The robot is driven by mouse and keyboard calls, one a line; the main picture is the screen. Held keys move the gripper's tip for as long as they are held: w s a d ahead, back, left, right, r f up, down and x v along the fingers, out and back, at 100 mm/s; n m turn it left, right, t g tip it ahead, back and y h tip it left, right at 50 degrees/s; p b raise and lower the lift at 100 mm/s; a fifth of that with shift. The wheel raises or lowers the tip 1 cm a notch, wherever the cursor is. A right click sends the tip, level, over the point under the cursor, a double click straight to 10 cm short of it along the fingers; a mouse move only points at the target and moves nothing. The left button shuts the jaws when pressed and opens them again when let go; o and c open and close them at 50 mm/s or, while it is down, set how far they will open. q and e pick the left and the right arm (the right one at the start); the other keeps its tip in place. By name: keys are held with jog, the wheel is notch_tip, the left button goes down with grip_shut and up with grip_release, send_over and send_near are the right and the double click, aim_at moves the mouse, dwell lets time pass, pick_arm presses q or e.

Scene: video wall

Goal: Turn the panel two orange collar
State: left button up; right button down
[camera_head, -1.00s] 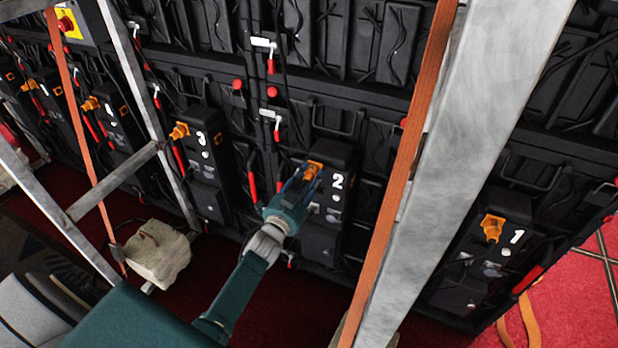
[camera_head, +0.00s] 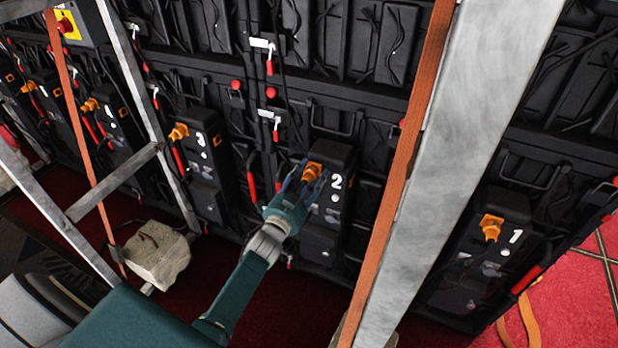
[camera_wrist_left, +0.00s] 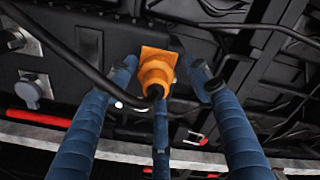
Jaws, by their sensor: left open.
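Panel two is a black box (camera_head: 320,240) marked with a white 2, in the middle of the head view. Its orange collar (camera_head: 312,171) sits at the box's upper left, with a black cable coming out of it. In the left wrist view the orange collar (camera_wrist_left: 157,70) shows with its square flange and the cable. My left gripper (camera_head: 304,184) is at the collar, its blue fingers (camera_wrist_left: 165,90) spread around it. The fingers look apart from the collar, though contact is hard to judge. My right gripper is not in view.
A grey metal post (camera_head: 450,160) and an orange strap (camera_head: 408,150) stand right of panel two. Panel one (camera_head: 480,255) is beyond them. Panel three (camera_head: 203,165) is to the left, near a metal frame (camera_head: 110,180) and a pale sandbag (camera_head: 157,254).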

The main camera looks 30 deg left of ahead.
pick_arm(q)
jog(key=shift+s+f, duration=0.15)
jog(key=shift+s, duration=0.15)
jog(key=s, duration=1.1)
jog(key=shift+s+d, duration=0.2)
jog(key=shift+d, duration=0.15)
jog(key=s+d+f+n+g, duration=0.1)
jog(key=s+d+f+g, duration=0.3)
jog(key=f, duration=0.7)
jog(key=s+f+n+g, duration=0.2)
jog(key=s+f, duration=0.4)
jog(key=f, duration=0.5)
jog(key=s+d+f+n+g, duration=0.15)
jog(key=s+f, duration=0.35)
jog(key=f, duration=0.6)
jog(key=s+f+g, duration=0.3)
jog(key=s+f, duration=0.2)
jog(key=s, duration=0.5)
jog(key=s+d+f+n+g, duration=0.1)
jog(key=s+f+g, duration=0.2)
jog(key=s+f, duration=0.3)
jog(key=s+d+f+g+h, duration=0.1)
jog(key=s+f+g, duration=0.2)
jog(key=s, duration=1.3)
notch_tip(320, 180, down, 3)
jog(key=shift+d+r+n, duration=0.15)
jog(key=shift+d+n, duration=0.05)
jog(key=shift+n, duration=0.15)
